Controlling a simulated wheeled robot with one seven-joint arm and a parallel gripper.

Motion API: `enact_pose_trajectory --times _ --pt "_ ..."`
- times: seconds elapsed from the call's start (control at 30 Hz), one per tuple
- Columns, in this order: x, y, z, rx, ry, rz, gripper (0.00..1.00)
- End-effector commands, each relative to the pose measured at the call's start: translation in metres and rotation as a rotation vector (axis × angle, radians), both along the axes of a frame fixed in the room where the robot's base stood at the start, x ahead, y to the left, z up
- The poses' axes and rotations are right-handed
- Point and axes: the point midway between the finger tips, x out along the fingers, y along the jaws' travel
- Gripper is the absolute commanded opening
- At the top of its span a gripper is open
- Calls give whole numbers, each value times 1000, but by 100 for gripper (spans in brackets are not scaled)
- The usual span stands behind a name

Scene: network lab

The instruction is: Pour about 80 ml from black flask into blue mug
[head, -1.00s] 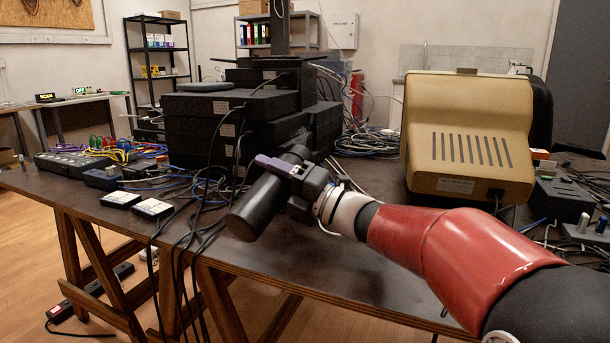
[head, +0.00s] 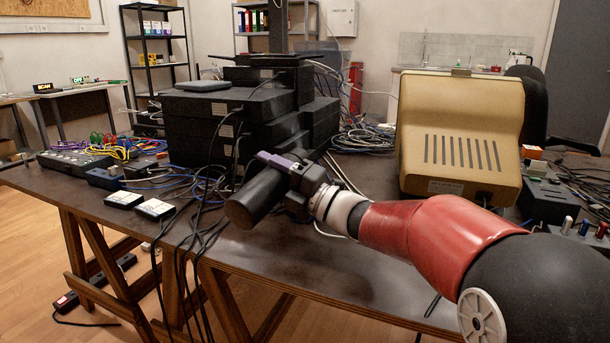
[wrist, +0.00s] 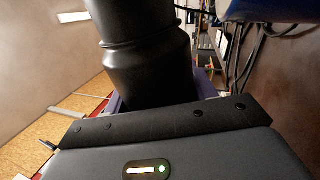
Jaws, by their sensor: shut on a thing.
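The black flask (head: 258,199) is held tilted above the near part of the dark table, its rounded end toward the lower left in the head view. My gripper (head: 284,168) is shut around it, with a purple finger along its upper side. In the wrist view the flask (wrist: 150,65) rises from between the fingers to the top edge. A dark blue rounded thing (wrist: 272,9) shows at the top right there; I cannot tell whether it is the blue mug. No blue mug can be made out in the head view. No liquid is seen.
Stacked black equipment (head: 225,125) stands behind the flask, with black cables hanging over the table's front edge. Two small white-topped boxes (head: 155,209) lie to the left. A beige monitor (head: 460,135) stands right. The table's front middle (head: 290,245) is bare.

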Motion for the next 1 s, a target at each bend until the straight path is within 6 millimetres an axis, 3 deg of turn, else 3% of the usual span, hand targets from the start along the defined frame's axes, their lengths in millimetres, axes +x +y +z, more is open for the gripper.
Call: enact_pose_trajectory --times 1.0 --pt "-1 2 2 17 29 1 14"
